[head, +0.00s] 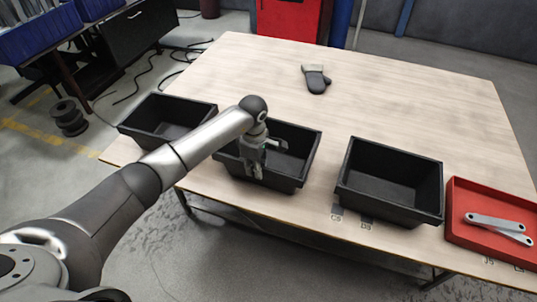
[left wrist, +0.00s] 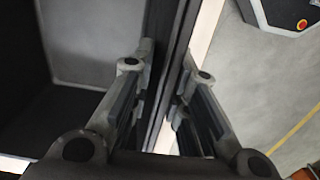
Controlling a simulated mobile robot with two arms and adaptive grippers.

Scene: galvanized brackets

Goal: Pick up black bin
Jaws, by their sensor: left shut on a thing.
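Three black bins stand in a row along the near edge of the wooden table: a left bin (head: 160,122), a middle bin (head: 282,181) and a right bin (head: 385,190). My left gripper (head: 253,167) reaches down over the near wall of the middle bin and is shut on that wall. In the left wrist view, the gripper's fingers (left wrist: 163,95) sit on either side of the bin's dark rim, with the bin's inside (left wrist: 85,60) to the left. The middle bin looks empty and appears to rest on the table. My right gripper is not in view.
A red tray (head: 460,192) with grey flat brackets (head: 499,226) lies right of the right bin. The table behind the bins is mostly clear.

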